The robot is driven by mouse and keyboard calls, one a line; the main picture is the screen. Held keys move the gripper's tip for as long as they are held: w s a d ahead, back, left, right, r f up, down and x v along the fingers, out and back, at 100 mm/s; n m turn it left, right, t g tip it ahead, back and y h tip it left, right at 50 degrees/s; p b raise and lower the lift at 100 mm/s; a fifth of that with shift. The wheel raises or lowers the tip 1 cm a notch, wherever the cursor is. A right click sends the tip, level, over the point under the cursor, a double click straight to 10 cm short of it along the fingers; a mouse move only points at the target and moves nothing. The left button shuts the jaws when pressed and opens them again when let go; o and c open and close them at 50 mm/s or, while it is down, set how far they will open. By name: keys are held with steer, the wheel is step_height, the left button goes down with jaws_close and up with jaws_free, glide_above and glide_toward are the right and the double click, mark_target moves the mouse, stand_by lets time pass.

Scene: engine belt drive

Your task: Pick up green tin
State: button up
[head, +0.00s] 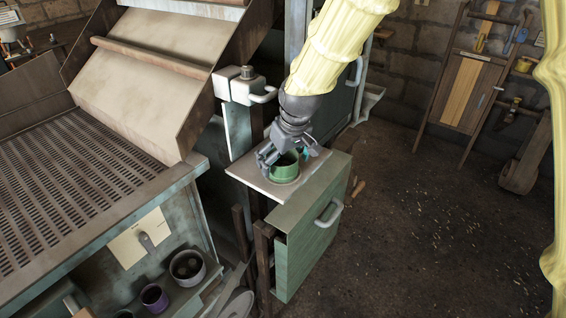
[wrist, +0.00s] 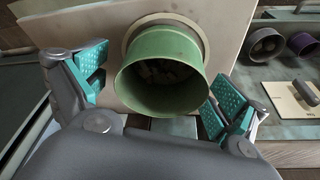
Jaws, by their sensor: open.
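The green tin (head: 286,168) stands upright on a small pale board on top of a green cabinet. In the wrist view the green tin (wrist: 160,75) is open at the top, with something dark and lumpy inside. My gripper (head: 287,160) is over the board at the tin. In the wrist view my gripper (wrist: 158,90) is open, with one teal-padded finger on each side of the tin. Gaps show between the pads and the tin wall. The tin's lower part is partly hidden by its rim in the wrist view.
The pale board (head: 262,186) lies on the green cabinet (head: 312,240), which has a handle. A large machine with a slotted deck (head: 70,185) stands at left. Below it, a shelf holds a grey pot (head: 187,267) and a purple cup (head: 154,297). Open floor lies at right.

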steer(key=shift+a+f, duration=0.1)
steer(key=shift+f, duration=0.45)
steer(key=c, duration=1.2)
